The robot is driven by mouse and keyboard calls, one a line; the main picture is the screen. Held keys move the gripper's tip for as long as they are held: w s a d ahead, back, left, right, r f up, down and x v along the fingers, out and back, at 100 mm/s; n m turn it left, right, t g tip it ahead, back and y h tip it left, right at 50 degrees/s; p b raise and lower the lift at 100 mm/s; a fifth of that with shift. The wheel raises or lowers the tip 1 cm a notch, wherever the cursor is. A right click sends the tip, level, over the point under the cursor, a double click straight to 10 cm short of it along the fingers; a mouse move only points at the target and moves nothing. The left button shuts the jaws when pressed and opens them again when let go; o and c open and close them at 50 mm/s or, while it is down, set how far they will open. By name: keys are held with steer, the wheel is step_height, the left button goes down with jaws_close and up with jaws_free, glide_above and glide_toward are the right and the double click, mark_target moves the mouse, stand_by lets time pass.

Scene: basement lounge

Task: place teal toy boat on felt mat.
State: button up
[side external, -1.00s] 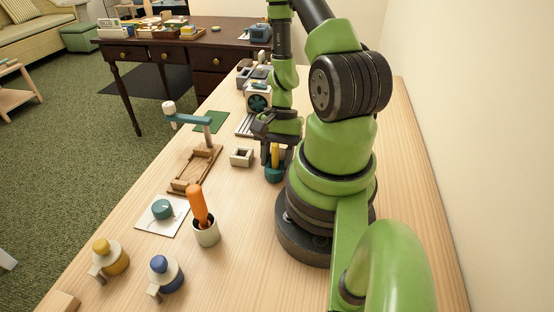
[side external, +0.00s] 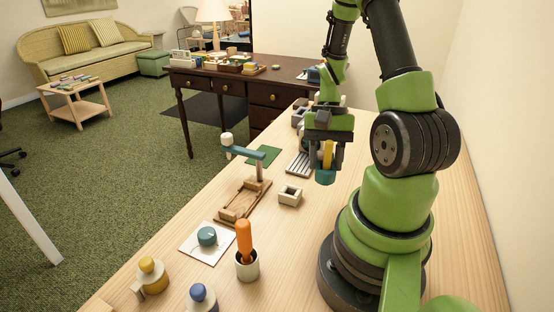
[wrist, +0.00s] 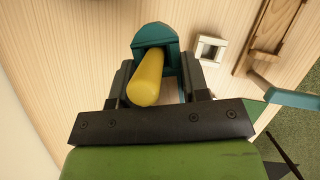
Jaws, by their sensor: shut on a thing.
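The teal toy boat (side external: 325,178) has a teal hull and a yellow funnel. My gripper (side external: 326,158) is shut on it and holds it upright above the wooden bench. In the wrist view the boat (wrist: 157,36) sits between the fingers of my gripper (wrist: 157,76), its funnel pointing toward the camera. The felt mat (side external: 273,153) is a flat green piece to the left of the boat, partly hidden behind a toy crane's teal arm. In the wrist view a small strip of green, likely the mat (wrist: 262,112), shows right of my gripper.
The toy crane (side external: 247,195) stands on a wooden base left of my gripper. A small white open box (side external: 290,194) and a grey slotted rack (side external: 299,163) are nearby. A cup with an orange-handled tool (side external: 247,266) and a teal knob on a white plate (side external: 207,237) stand nearer the camera.

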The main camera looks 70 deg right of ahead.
steer(key=w+d+n+t+h, duration=0.1)
steer(key=w+d+n+h, duration=0.4)
steer(key=w+n, duration=0.85)
steer(key=w+d+n+h, duration=0.4)
steer(key=w+d+n, duration=0.4)
steer(key=n, duration=1.1)
steer(key=f, duration=0.9)
steer(key=shift+s+a, duration=0.15)
steer(key=shift+s, duration=0.1)
steer(key=shift+f, duration=0.1)
steer(key=o, duration=1)
